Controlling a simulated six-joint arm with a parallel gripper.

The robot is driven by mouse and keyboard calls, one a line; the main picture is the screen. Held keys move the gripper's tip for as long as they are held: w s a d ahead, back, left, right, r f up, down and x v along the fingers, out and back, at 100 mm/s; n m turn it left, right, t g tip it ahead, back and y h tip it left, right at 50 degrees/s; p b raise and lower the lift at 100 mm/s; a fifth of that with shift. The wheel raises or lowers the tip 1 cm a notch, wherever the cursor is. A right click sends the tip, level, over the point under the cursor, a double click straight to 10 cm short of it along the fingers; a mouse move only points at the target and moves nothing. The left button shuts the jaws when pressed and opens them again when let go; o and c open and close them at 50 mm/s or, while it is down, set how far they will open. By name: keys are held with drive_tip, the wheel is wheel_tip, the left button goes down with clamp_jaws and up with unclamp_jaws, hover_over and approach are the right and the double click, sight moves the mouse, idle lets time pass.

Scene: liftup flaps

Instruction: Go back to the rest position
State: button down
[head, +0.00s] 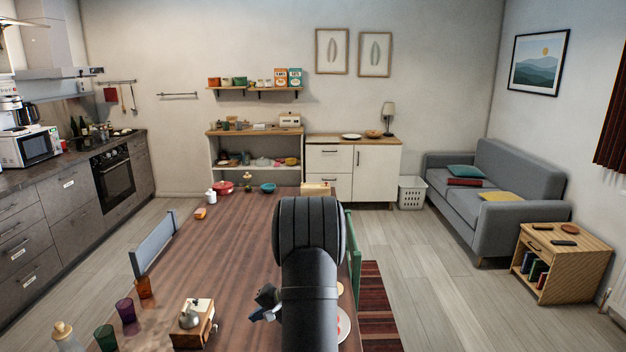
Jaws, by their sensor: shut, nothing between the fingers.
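My black arm rises in the lower middle of the head view, over the long brown wooden table (235,250). My gripper (257,315) shows only as a small dark part with bluish tips, at the left side of the arm. It is shut and holds nothing. The rest of it is hidden behind the arm.
A wooden box with a metal top (194,322), several coloured cups (125,310) and a pale bottle (66,338) stand at the near left of the table. A red pot (223,188) and a teal bowl (268,188) stand at its far end. Chairs (153,242) flank it.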

drive_tip(key=x, duration=0.9)
drive_tip(key=shift+s+a+f, duration=0.1)
drive_tip(key=shift+a+f, duration=0.05)
drive_tip(key=a, duration=0.3)
drive_tip(key=shift+w+a, duration=0.2)
drive_tip(key=shift+w, duration=0.1)
drive_tip(key=shift+w+d, duration=0.15)
drive_tip(key=shift+d, duration=0.1)
drive_tip(key=d, duration=0.8)
drive_tip(key=shift+s+d, duration=0.25)
drive_tip(key=shift+s, duration=0.05)
drive_tip(key=s+d+r+h, duration=0.2)
drive_tip(key=s+d+r, duration=0.5)
drive_tip(key=d+r, duration=0.2)
drive_tip(key=s+d+r+t+h, duration=0.1)
drive_tip(key=s+d+r, duration=0.5)
drive_tip(key=d+r, duration=0.2)
drive_tip(key=shift+s+d+r+h, duration=0.35)
drive_tip(key=shift+d+r+h, duration=0.05)
drive_tip(key=shift+d, duration=0.35)
